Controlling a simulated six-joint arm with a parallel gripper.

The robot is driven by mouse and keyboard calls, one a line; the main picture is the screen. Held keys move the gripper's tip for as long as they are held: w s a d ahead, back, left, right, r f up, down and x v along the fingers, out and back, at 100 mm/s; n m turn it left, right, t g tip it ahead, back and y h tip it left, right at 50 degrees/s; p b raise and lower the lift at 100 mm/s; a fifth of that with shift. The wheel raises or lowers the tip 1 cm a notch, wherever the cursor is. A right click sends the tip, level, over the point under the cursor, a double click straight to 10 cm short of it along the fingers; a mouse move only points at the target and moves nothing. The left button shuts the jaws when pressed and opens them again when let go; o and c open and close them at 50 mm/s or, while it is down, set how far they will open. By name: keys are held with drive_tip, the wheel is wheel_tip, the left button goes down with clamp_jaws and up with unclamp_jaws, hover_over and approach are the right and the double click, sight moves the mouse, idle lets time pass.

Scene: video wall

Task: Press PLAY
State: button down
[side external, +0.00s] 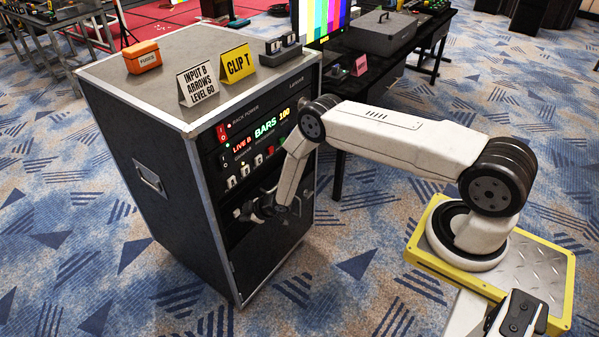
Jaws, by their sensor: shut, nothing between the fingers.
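The control panel (240,140) is on the front of a black rack case (150,200). Its display (262,130) reads "LIVE B", "BARS" and "100". Several small pale buttons or switches (244,169) sit in a row below the display, with a small red one (271,150) to their right. I cannot read a PLAY label at this size; my arm covers the right part of the panel. My gripper (242,212) is shut and empty, in front of the rack below the row of buttons. I cannot tell whether it touches the front.
On the rack top stand an orange box (144,58), a white card (198,86) reading "INPUT B ARROWS LEVEL 60", a yellow "CLIP T" card (238,64) and a small dark device (280,48). A black table (372,66) with a grey case (380,33) is behind.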

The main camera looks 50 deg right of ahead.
drive_tip(key=shift+w, duration=0.55)
idle(0.6)
drive_tip(key=shift+s, duration=0.65)
drive_tip(key=shift+s, duration=0.15)
drive_tip(key=shift+s, duration=2.85)
